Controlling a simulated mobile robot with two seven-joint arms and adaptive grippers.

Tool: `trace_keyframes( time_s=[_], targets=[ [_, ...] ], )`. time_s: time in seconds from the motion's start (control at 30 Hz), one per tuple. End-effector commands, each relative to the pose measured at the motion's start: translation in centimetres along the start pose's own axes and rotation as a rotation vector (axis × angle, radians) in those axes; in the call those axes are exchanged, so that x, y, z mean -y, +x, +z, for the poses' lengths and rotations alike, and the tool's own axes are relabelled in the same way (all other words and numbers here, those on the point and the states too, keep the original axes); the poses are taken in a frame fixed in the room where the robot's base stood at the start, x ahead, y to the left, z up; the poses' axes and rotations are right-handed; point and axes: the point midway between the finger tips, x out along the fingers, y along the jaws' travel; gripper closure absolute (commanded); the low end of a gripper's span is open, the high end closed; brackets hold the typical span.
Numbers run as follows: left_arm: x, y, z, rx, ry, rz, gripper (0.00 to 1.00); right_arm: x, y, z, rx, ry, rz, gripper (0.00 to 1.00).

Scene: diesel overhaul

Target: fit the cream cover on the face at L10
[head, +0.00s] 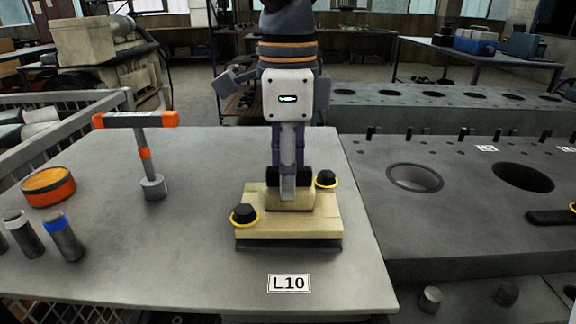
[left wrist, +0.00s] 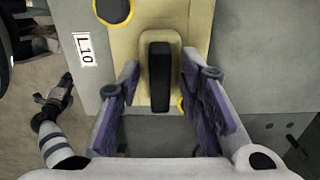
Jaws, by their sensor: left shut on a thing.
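The cream cover (head: 320,222) is a flat rectangular plate with a raised block in its middle, near the table's front edge behind the L10 label (head: 289,283). It lies level over a dark base (head: 290,245); whether it touches it all round I cannot tell. Black knobs with yellow rings (head: 245,215) stand at two of its corners. My left gripper (head: 289,185) points straight down and is shut on the cover's middle part. In the left wrist view its purple fingers stand either side of the cover's black grip (left wrist: 159,77). My right gripper (left wrist: 62,88) shows small at lower left there.
An orange-handled T-shaped tool (head: 145,150), an orange round tin (head: 48,187) and short cylinders (head: 63,238) stand on the table's left. A grey engine block (head: 455,215) with round bores adjoins on the right. The table (head: 180,270) is clear around the cover.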

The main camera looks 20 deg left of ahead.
Motion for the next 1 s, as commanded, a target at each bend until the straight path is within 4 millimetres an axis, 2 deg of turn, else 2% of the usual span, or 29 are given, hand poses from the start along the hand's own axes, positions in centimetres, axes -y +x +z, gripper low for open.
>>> trace_keyframes(
  time_s=[1.0],
  targets=[
    [0.0, 1.1, 0.0, -0.002, 0.0, -0.003, 1.0, 0.0, 0.0, 0.0, -0.002, 0.0, 0.0, 0.6]
  ],
)
